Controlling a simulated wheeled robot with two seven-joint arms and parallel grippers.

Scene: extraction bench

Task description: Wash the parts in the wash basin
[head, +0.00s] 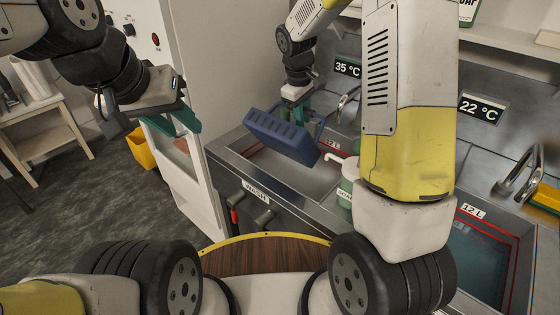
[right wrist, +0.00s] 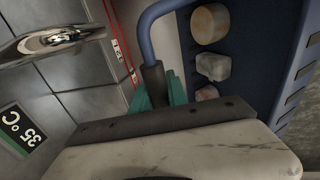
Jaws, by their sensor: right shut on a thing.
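A blue basket (head: 282,136) with slotted walls hangs tilted over the left basin, labelled WASH (head: 315,178). My right gripper (head: 297,101) is shut on the basket's handle, which also shows in the right wrist view (right wrist: 148,35). I cannot tell whether the basket touches the basin. My left gripper (head: 176,124) is away to the left, apart from the basket; its finger gap is unclear.
A soap bottle (head: 346,185) with a white pump stands right of the wash basin. A tap (head: 347,101) is behind it. A second basin (head: 478,262), marked 12 L, is at the right under a 22 °C display (head: 481,109). A yellow bin (head: 141,148) stands on the floor.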

